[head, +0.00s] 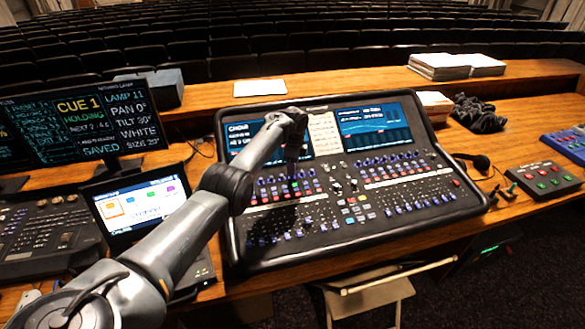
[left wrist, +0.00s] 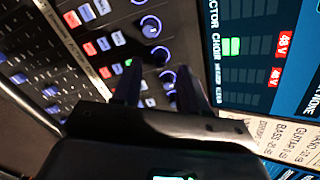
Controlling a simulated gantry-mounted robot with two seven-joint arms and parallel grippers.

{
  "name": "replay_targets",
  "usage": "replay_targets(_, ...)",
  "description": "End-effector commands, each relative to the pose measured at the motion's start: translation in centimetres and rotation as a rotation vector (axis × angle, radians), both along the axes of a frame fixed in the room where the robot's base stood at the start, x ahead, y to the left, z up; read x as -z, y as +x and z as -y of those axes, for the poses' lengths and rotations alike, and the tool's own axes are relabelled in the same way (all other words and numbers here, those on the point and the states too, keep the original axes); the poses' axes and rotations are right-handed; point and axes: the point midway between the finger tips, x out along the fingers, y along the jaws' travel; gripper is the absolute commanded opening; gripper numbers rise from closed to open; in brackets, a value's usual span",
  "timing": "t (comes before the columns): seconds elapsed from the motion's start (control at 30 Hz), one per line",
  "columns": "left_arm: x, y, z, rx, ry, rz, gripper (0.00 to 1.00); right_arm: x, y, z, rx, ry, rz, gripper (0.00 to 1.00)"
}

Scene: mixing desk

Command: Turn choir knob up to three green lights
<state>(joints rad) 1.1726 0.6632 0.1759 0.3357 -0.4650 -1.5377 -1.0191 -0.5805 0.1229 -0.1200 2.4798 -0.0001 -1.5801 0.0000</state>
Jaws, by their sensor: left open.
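The mixing desk (head: 345,180) stands on the wooden counter, with screens along its back and rows of knobs below. My left gripper (head: 292,168) points down over the knobs just below the left screen. In the left wrist view its two fingers (left wrist: 158,85) are apart, and a dark knob with a blue-purple rim (left wrist: 168,77) shows between them. I cannot tell whether the fingers touch it. The knob's own label is hidden. My right gripper is out of view.
More knobs (left wrist: 150,27) and lit buttons lie close to the fingers. A laptop (head: 140,205) and monitor (head: 85,120) stand at the left. A headset (head: 478,162) and a small button box (head: 545,180) lie at the right. Paper stacks (head: 440,66) sit behind.

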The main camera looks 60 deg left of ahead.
Motion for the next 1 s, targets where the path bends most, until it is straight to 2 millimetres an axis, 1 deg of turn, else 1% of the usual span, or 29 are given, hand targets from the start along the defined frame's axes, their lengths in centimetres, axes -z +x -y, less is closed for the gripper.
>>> replay_targets(0.03,-1.3,0.1,0.0,0.001,0.000,0.003,0.43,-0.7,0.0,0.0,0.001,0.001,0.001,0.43)
replay_targets(0.1,-2.6,0.0,0.1,0.001,0.000,0.003,0.43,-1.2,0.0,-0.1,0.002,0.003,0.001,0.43)
replay_targets(0.3,-5.6,0.0,0.4,0.000,0.000,0.001,0.43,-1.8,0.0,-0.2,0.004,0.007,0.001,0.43)
replay_targets(0.43,-7.0,0.0,0.6,0.000,-0.001,0.002,0.43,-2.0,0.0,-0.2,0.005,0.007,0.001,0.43)
replay_targets(0.63,-7.9,0.0,0.6,0.001,-0.001,0.001,0.43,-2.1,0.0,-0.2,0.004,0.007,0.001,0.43)
replay_targets(1.0,-7.9,0.0,0.7,0.001,-0.001,0.001,0.43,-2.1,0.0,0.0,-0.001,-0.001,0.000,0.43)
